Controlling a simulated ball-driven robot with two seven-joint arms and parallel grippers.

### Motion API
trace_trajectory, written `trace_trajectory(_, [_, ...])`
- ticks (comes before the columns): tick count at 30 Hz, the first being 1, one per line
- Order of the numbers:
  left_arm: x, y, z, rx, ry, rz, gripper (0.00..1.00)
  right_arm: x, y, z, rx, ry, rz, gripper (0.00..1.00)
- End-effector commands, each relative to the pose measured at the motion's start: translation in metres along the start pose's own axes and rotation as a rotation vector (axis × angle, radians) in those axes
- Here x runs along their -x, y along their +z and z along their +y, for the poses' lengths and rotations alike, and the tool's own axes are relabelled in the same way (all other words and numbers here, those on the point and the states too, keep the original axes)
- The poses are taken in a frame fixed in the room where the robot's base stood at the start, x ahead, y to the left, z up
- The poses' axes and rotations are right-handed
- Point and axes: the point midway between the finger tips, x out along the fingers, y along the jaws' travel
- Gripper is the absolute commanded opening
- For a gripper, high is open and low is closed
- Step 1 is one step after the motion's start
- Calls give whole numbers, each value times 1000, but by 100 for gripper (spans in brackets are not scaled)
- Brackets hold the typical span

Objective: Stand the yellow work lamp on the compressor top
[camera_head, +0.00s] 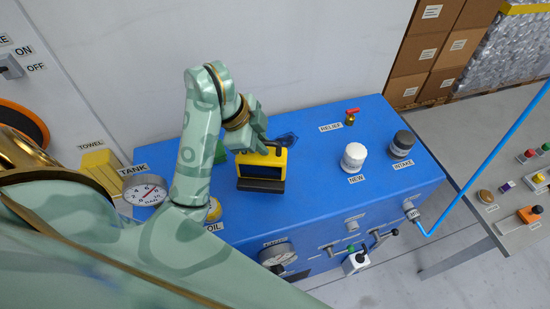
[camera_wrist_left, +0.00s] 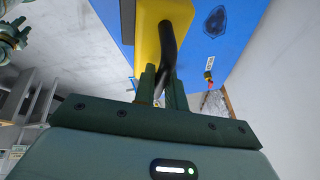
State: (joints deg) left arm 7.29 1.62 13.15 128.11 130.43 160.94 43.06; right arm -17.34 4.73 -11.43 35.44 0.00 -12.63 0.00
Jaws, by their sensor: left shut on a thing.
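The yellow work lamp (camera_head: 277,162), with a dark front, is upright over the blue compressor top (camera_head: 320,140), left of its middle. My left gripper (camera_head: 264,147) is shut on the lamp's black handle from above. In the left wrist view the fingers (camera_wrist_left: 158,85) close around the black handle (camera_wrist_left: 168,45), below the yellow body (camera_wrist_left: 165,14). Whether the lamp's base touches the top cannot be told. Green parts at the left edge of the wrist view may be my right gripper; its jaws cannot be made out.
A dark patch (camera_head: 287,138) lies on the top just behind the lamp. A white canister (camera_head: 353,157), a dark intake canister (camera_head: 402,144) and a brass relief valve (camera_head: 350,119) stand at the right. The middle is clear.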

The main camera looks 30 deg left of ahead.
Motion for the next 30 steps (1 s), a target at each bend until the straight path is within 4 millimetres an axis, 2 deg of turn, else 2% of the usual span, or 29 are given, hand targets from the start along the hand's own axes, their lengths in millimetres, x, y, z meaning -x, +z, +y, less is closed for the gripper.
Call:
trace_trajectory(1, [-14, -1, -2, 1, 1, 6, 0, -9, 1, 0, 0, 0, 0, 36])
trace_trajectory(6, [-38, -5, -10, 0, 0, 4, 0, -18, 1, -1, -1, 0, 0, 36])
trace_trajectory(13, [-53, -6, -16, 0, -1, 2, 0, -24, 1, -2, -1, -1, 1, 36])
trace_trajectory(18, [-74, -1, -14, 0, 0, 2, 0, -31, 1, -5, -2, -5, 1, 36])
trace_trajectory(23, [-85, 4, -12, 0, -1, 2, 0, -34, 2, -5, -3, -6, 1, 36])
trace_trajectory(29, [-85, 4, -12, 0, -2, 3, 0, -33, 1, -5, -2, -6, 1, 36])
trace_trajectory(30, [-86, 5, -12, 1, 0, 1, 18, -33, 1, -5, -2, -6, 1, 36])
